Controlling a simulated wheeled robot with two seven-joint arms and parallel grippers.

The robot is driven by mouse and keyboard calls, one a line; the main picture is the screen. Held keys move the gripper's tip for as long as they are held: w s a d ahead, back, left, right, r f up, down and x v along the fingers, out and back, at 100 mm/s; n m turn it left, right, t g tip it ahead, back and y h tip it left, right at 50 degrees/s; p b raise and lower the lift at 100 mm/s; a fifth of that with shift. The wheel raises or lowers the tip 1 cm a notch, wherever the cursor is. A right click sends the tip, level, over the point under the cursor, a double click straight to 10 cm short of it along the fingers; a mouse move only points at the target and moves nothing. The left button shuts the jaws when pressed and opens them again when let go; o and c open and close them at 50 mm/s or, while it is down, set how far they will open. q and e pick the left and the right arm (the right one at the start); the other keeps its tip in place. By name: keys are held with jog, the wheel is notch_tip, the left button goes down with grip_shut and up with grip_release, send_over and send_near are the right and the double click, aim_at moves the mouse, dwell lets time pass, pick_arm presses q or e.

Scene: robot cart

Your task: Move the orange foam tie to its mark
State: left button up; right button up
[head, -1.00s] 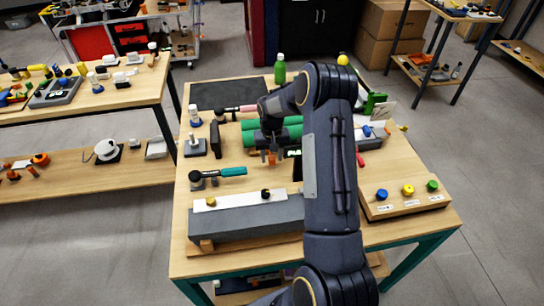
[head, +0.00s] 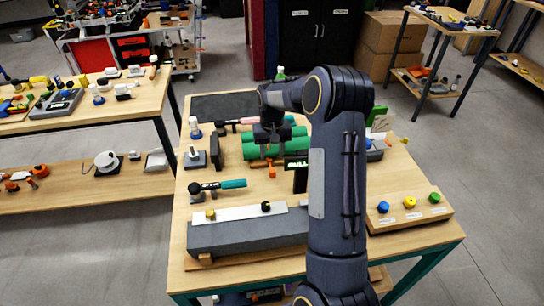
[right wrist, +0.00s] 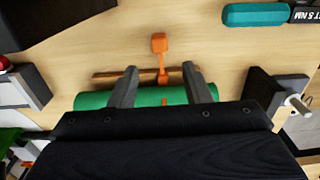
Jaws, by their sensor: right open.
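The orange foam tie (right wrist: 160,44) has a blocky end over the bare wood and a thin strap running toward a green roll (right wrist: 90,101). In the head view, a small orange piece of the tie (head: 271,172) shows in front of the green rolls (head: 292,143). My right gripper (right wrist: 160,72) is open, its two fingers on either side of the strap and apart from it. In the head view, my right gripper (head: 268,148) hangs over the rolls, partly hidden by its wrist. I cannot make out the tie's mark. My left gripper is not in view.
A black sign (head: 299,170) stands just right of the tie. A teal-handled tool (head: 232,184) lies to the front left, and a grey block (head: 245,235) lies at the front. A dark upright block (head: 214,152) stands left of the rolls.

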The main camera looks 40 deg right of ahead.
jog(key=shift+c, duration=0.2)
jog(key=shift+w+a, duration=0.2)
jog(key=shift+a, duration=0.05)
jog(key=shift+c, duration=1.2)
jog(key=w+a+t, duration=0.1)
jog(key=w+a, duration=0.1)
jog(key=a, duration=0.1)
jog(key=w+a+m+t+y+p, duration=0.1)
jog(key=w+a+t, duration=0.1)
jog(key=a, duration=0.1)
jog(key=w+a+m+t+y+p, duration=0.1)
jog(key=w+a, duration=0.1)
jog(key=a, duration=0.1)
jog(key=shift+w+a+r, duration=0.15)
jog(key=shift+a+r, duration=0.2)
jog(key=shift+r, duration=0.05)
grip_shut()
jog(key=m+g+h+p, duration=0.1)
jog(key=m+h+p, duration=0.4)
jog(key=m+h, duration=0.7)
send_near(272, 173)
jog(key=d+f+m+y, duration=0.1)
jog(key=d+f, duration=0.1)
jog(key=d, duration=0.1)
jog(key=d+f+m+y, duration=0.1)
jog(key=d+f+y, duration=0.1)
jog(key=d+f, duration=0.1)
jog(key=shift+w+f+m, duration=0.1)
jog(key=shift+w+m, duration=0.05)
jog(key=shift+m, duration=0.15)
